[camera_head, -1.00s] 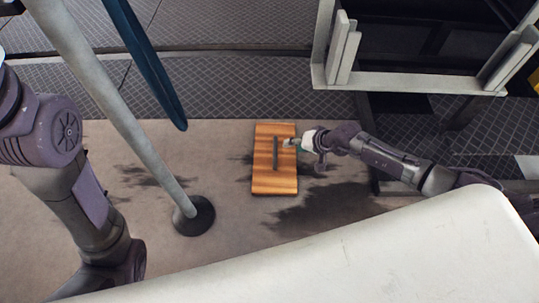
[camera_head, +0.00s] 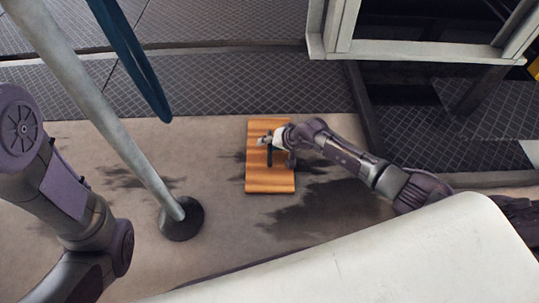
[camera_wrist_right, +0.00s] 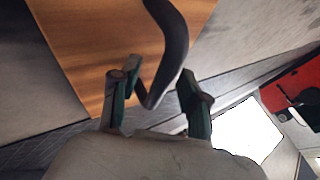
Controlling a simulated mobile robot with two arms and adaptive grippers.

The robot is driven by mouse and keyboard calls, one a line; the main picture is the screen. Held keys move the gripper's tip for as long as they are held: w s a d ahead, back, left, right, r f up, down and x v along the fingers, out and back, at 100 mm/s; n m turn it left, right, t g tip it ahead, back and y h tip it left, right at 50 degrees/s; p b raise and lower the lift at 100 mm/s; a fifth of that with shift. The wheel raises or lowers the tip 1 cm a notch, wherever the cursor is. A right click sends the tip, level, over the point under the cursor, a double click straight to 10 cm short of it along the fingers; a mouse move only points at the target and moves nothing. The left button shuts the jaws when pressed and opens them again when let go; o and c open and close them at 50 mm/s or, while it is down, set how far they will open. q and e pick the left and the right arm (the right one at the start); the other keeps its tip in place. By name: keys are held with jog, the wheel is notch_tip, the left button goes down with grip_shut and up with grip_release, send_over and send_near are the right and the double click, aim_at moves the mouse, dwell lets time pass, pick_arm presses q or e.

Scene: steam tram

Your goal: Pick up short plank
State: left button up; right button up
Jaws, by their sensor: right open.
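The short plank (camera_head: 270,181) lies flat on the beige floor, an orange-brown striped board with a dark upright handle (camera_head: 269,157) on its middle. My right gripper (camera_head: 267,143) is over the plank's upper part at the handle. In the right wrist view, the plank (camera_wrist_right: 85,45) fills the upper left, and the curved dark handle (camera_wrist_right: 174,42) reaches down between the two open fingers of the right gripper (camera_wrist_right: 160,92). I cannot tell whether either finger touches it. My left arm shows at the left edge of the head view, but its gripper is out of view.
A pale pole (camera_head: 120,130) with a round dark base (camera_head: 182,222) stands left of the plank. A blue bar (camera_head: 132,60) hangs above it. A pale-framed structure (camera_head: 420,52) is at upper right. Bare floor surrounds the plank.

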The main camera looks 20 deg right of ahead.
grip_shut()
jog(key=shift+r, duration=0.15)
jog(key=shift+r, duration=0.1)
